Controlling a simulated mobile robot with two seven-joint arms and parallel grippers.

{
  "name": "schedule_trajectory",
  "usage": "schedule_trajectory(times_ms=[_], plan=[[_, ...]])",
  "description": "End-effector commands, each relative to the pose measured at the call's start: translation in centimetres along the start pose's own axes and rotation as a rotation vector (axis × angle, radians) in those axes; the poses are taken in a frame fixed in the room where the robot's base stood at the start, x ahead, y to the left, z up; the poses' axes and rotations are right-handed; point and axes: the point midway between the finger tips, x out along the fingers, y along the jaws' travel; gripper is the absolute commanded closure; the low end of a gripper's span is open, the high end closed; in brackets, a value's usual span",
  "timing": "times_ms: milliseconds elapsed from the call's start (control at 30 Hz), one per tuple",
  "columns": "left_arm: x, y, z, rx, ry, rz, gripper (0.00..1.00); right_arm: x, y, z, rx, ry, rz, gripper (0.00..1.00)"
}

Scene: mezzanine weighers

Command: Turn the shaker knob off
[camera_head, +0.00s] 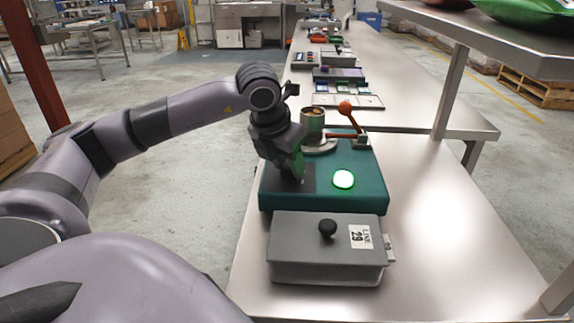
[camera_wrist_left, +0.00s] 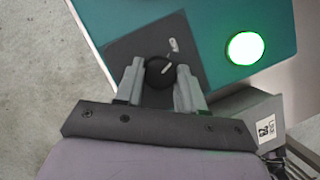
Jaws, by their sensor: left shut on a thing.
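The shaker is a teal box (camera_head: 365,195) on the metal bench, with a lit green lamp (camera_head: 343,179) on its top; the lamp also shows in the left wrist view (camera_wrist_left: 245,48). Its black knob (camera_wrist_left: 160,70) with a white pointer line sits on a dark plate (camera_wrist_left: 128,46). My left gripper (camera_wrist_left: 160,82) is shut on the knob, one finger on each side. In the head view my left gripper (camera_head: 298,172) hides the knob. The pointer line slants toward the upper right in the wrist view, near a pale mark on the plate. My right gripper is not seen.
A grey box (camera_head: 290,248) with a black ball knob and a label stands in front of the shaker. A metal cup (camera_head: 312,125) and a red-knobbed lever (camera_head: 345,108) are at its back. The bench's right side (camera_head: 450,240) is clear. A shelf (camera_head: 480,35) overhangs at upper right.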

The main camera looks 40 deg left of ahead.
Motion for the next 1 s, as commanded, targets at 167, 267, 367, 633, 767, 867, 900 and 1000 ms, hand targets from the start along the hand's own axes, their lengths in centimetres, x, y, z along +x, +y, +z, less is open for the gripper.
schedule_trajectory(times_ms=[167,267,367,633,767,867,900,1000], plan=[[0.0,-0.1,0.07,-0.096,-0.003,0.039,0.92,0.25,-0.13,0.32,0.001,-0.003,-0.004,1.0],[0.0,-0.14,0.06,-0.135,-0.002,0.054,0.92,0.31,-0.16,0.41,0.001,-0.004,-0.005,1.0],[-0.02,-0.12,0.06,-0.163,-0.001,0.067,0.92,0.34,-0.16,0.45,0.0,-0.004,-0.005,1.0],[-0.06,-0.09,0.09,-0.193,-0.002,0.079,0.92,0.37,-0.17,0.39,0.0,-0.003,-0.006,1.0],[-0.07,-0.08,0.09,-0.194,-0.001,0.08,0.92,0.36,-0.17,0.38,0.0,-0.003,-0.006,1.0],[-0.07,-0.08,0.09,-0.194,-0.001,0.08,0.92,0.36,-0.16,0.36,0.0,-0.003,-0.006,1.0],[-0.06,-0.08,0.09,-0.194,-0.001,0.079,0.92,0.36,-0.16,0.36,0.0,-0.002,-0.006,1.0],[-0.06,-0.08,0.09,-0.194,-0.001,0.079,0.45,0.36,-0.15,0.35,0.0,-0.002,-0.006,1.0]])
